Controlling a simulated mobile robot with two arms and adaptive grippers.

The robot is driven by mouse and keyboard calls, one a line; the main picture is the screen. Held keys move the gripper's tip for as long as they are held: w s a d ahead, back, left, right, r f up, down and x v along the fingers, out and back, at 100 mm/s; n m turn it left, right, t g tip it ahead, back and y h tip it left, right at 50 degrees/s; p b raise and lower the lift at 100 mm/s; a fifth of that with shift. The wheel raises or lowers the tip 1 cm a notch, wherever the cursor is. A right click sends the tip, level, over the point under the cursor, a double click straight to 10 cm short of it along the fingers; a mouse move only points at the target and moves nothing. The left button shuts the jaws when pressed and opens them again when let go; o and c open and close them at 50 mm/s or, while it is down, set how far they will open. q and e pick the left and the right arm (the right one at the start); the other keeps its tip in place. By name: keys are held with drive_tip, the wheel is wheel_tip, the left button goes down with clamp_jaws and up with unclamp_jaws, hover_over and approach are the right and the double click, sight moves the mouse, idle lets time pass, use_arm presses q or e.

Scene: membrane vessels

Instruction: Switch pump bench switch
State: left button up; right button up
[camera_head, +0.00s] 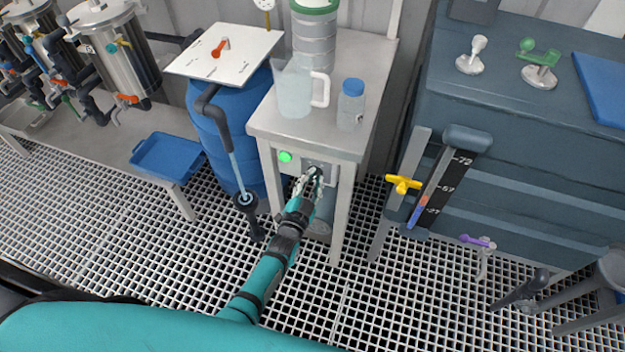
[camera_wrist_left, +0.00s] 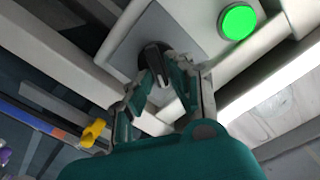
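The pump bench (camera_head: 350,80) is a narrow grey-white bench with a front panel below its top. The switch (camera_wrist_left: 154,57) is a dark knob on a square grey plate (camera_wrist_left: 128,40), seen best in the left wrist view. A lit green round light (camera_wrist_left: 238,21) sits beside the plate; it also shows in the head view (camera_head: 285,156). My left gripper (camera_head: 312,178) reaches the panel and largely hides the switch in the head view. In the left wrist view its fingertips (camera_wrist_left: 162,74) converge on both sides of the knob and appear to pinch it. My right gripper is not in view.
A clear jug (camera_head: 294,88) and a blue-capped bottle (camera_head: 351,106) stand on the bench. A blue barrel (camera_head: 205,125) is to its left. A dark blue tank (camera_head: 520,190) with a yellow valve (camera_head: 403,184) is to its right. Grating floor in front is open.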

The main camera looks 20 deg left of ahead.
use_arm(q)
drive_tip(key=shift+o, duration=1.2)
drive_tip(key=s, duration=1.2)
drive_tip(key=shift+a, duration=0.2)
